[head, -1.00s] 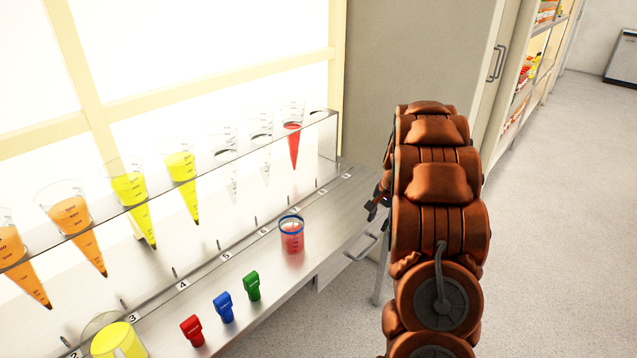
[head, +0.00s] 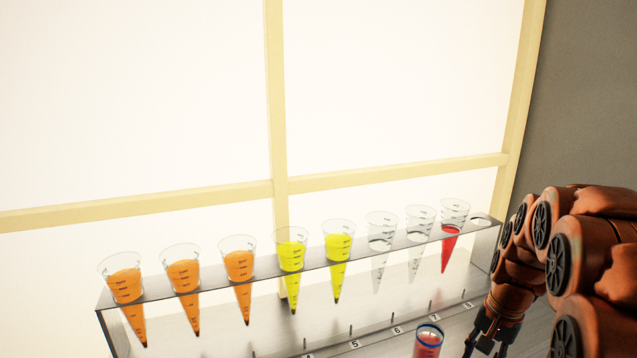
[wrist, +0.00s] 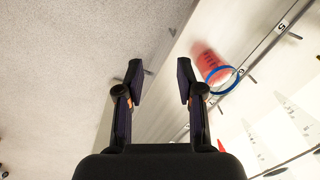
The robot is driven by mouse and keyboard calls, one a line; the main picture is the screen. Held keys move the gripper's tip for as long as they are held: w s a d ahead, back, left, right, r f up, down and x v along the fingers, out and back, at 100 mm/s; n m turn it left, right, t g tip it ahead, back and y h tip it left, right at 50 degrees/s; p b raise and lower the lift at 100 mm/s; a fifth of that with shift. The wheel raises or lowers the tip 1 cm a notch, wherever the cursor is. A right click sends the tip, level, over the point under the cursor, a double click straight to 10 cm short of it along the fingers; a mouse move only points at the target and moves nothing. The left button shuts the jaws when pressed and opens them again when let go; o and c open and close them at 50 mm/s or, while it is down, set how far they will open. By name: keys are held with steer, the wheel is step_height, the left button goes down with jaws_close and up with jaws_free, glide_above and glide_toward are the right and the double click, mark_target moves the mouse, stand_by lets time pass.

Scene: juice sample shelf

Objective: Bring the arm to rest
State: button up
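My gripper (wrist: 160,82) is open and empty in the wrist view, its two dark fingers apart over the floor and the edge of the shelf. In the head view my gripper (head: 483,343) hangs low at the right, beside the shelf's right end, partly cut off by the bottom edge. A beaker with red liquid and a blue rim (head: 428,340) stands on the shelf just left of it. The same beaker (wrist: 213,68) shows right of the fingers in the wrist view, apart from them.
The rack's far right hole is empty. Bright window panes stand behind. Open floor (wrist: 60,70) lies left in the wrist view.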

steer(key=s+a+r+n+g+p, duration=0.1)
steer(key=s+a+r+n, duration=0.3)
steer(key=s+a, duration=0.4)
steer(key=s+a+r+n+g+h+p, duration=0.1)
steer(key=s+a+r+n+p, duration=0.3)
steer(key=s, duration=1.3)
steer(key=a+n, duration=0.1)
steer(key=a, duration=0.3)
steer(key=shift+a, duration=0.25)
steer(key=shift+r, duration=0.1)
